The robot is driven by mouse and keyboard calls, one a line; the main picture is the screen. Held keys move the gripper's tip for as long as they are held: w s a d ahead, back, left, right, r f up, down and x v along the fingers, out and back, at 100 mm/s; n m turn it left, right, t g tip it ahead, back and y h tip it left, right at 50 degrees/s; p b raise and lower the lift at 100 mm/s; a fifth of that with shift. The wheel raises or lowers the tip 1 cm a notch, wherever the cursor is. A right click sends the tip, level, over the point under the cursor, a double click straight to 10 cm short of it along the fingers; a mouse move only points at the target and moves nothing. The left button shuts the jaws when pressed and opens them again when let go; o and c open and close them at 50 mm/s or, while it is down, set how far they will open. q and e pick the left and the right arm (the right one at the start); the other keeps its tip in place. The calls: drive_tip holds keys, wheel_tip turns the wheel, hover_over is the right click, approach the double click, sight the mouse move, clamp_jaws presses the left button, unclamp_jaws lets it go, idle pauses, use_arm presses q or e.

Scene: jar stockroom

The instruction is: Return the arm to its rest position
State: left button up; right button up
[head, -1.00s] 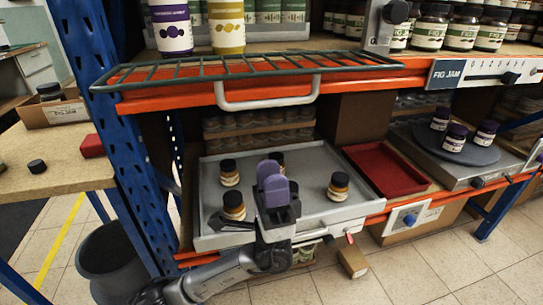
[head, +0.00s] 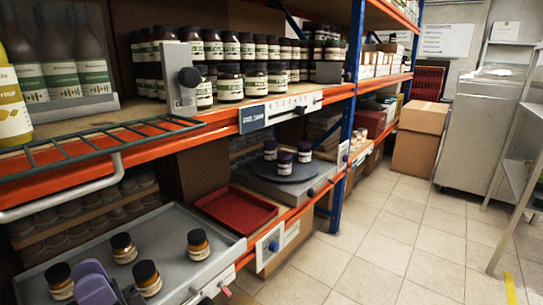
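My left gripper (head: 95,284) shows at the lower left of the head view, with purple finger pads. It is at the grey tray (head: 176,222), among small amber jars with dark lids. One jar (head: 147,278) stands just right of the pads and another (head: 59,281) just left of them. Two more jars (head: 123,248) (head: 198,244) stand farther back in the tray. The pads overlap in this view, so the gap between them is hidden. The frame's lower edge cuts off most of my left arm. My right gripper is not in view.
A wire rack (head: 95,142) with a pale handle juts out above the tray. A red tray (head: 236,208) and a dark turntable (head: 285,166) with several dark jars lie to the right. Cardboard boxes (head: 418,138) stand farther back. The tiled aisle floor (head: 385,240) is clear.

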use_arm(q)
drive_tip(key=w+a+f+m+t+h, duration=0.1)
drive_tip(key=w+a+f+t+h, duration=0.2)
drive_tip(key=h, duration=0.4)
drive_tip(key=w+a+f+m+t+h, duration=0.1)
drive_tip(key=w+a+f+t+h, duration=0.15)
drive_tip(key=a+h, duration=0.35)
drive_tip(key=d+f+m+h+p, duration=0.3)
drive_tip(key=d+f+h+p, duration=0.45)
drive_tip(key=h, duration=0.65)
drive_tip(key=s+d+f+g+h+p, duration=0.2)
drive_tip(key=s+d+h+p, duration=0.1)
drive_tip(key=s+p, duration=0.15)
drive_tip(key=s+d+f+g+h+p, duration=0.2)
drive_tip(key=s+d+f+g+p, duration=0.1)
drive_tip(key=s, duration=0.3)
drive_tip(key=s+d+g+p, duration=0.2)
drive_tip(key=s+g+p, duration=0.3)
drive_tip(key=s+p, duration=1.05)
wheel_tip(320, 180, up, 36)
drive_tip(key=s+p, duration=0.1)
drive_tip(key=p, duration=3.2)
drive_tip(key=shift+s+a+n+h, duration=0.2)
drive_tip(key=shift+a+n+h, duration=0.1)
drive_tip(key=shift+h, duration=0.1)
